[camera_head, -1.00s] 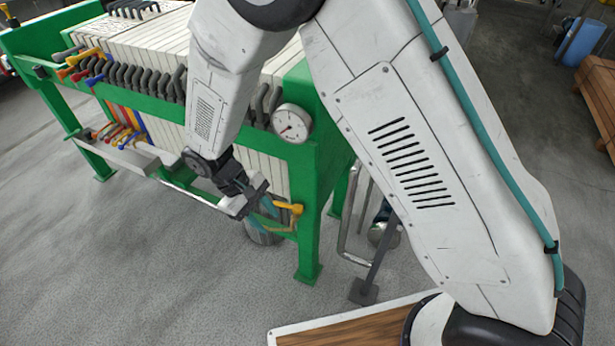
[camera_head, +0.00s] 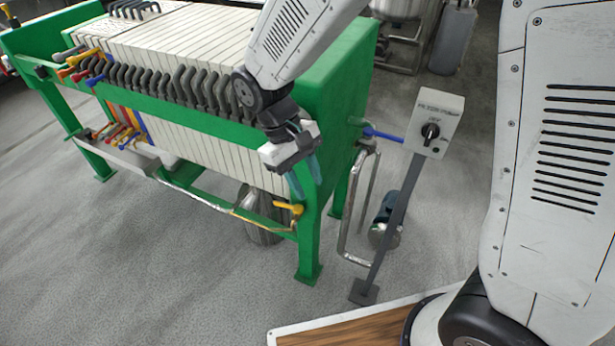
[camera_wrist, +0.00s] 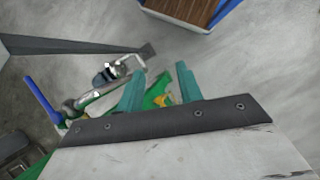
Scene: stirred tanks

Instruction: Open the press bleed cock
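A small cock with a yellow handle (camera_head: 288,207) sits low on the near right leg of the green filter press (camera_head: 312,235), at the end of a pipe. No label shows, so I cannot tell for certain that it is the bleed cock. My gripper (camera_head: 309,188) is above it and slightly right, its teal fingers in front of the green end post. In the wrist view, the fingers of my gripper (camera_wrist: 160,72) stand apart with nothing held between them. A bit of the yellow handle (camera_wrist: 166,99) shows beyond them, partly hidden by the gripper body.
A blue lever (camera_head: 383,135) juts from the press's right side, near a grey control box (camera_head: 434,122) on a post. A bent metal pipe (camera_head: 358,205) stands right of the leg. The floor in front is clear.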

